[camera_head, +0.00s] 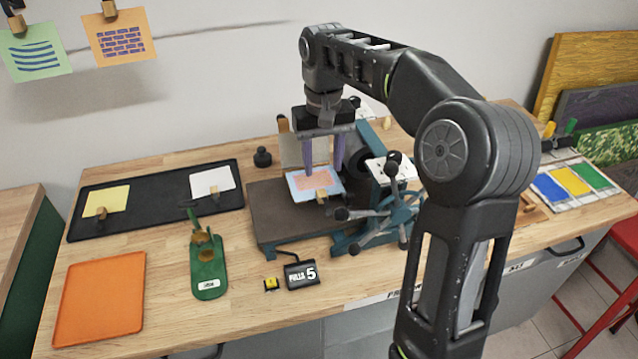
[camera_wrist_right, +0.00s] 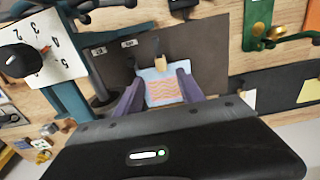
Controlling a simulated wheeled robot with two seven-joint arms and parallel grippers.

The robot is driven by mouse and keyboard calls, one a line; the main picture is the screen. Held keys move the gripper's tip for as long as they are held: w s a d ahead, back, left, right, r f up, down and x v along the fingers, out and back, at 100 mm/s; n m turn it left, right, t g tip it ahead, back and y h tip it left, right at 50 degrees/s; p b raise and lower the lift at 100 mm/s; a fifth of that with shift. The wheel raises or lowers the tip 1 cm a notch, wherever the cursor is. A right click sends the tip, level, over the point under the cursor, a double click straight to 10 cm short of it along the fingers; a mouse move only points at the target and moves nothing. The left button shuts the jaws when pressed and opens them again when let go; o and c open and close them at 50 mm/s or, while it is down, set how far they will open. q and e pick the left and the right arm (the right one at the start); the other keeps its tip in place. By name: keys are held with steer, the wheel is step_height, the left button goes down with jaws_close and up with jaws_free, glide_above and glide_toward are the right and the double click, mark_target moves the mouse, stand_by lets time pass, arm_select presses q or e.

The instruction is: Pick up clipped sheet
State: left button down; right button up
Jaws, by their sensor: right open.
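A light blue sheet with a pink-orange print (camera_head: 300,182) lies on the dark bed of a small press (camera_head: 275,222), with a wooden clip (camera_head: 321,195) at its front edge. The sheet also shows in the right wrist view (camera_wrist_right: 166,92), with the clip (camera_wrist_right: 159,64) on its edge. My right gripper (camera_head: 323,170) points down over the sheet, its purple fingers apart on either side in the right wrist view. Nothing is held between them. The exact height of the fingertips above the sheet is hard to tell. My left gripper is not in view.
The press's spoked wheel (camera_head: 390,212) stands close right of the sheet. A black tray (camera_head: 150,210) with yellow and white clipped sheets lies left. A green tool (camera_head: 208,272), orange tray (camera_head: 100,300) and "PULLS 5" counter (camera_head: 301,275) are in front. Clipped sheets hang on the wall.

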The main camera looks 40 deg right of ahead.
mark_target(321, 191)
steer(key=shift+f, duration=1.3)
steer(key=f, duration=0.2)
steer(key=f+p, duration=0.1)
steer(key=f, duration=0.2)
steer(key=shift+w+a+f+p, duration=0.1)
steer(key=shift+w+p, duration=0.1)
steer(key=shift+p, duration=0.1)
steer(key=shift+c, duration=0.4)
jaws_close()
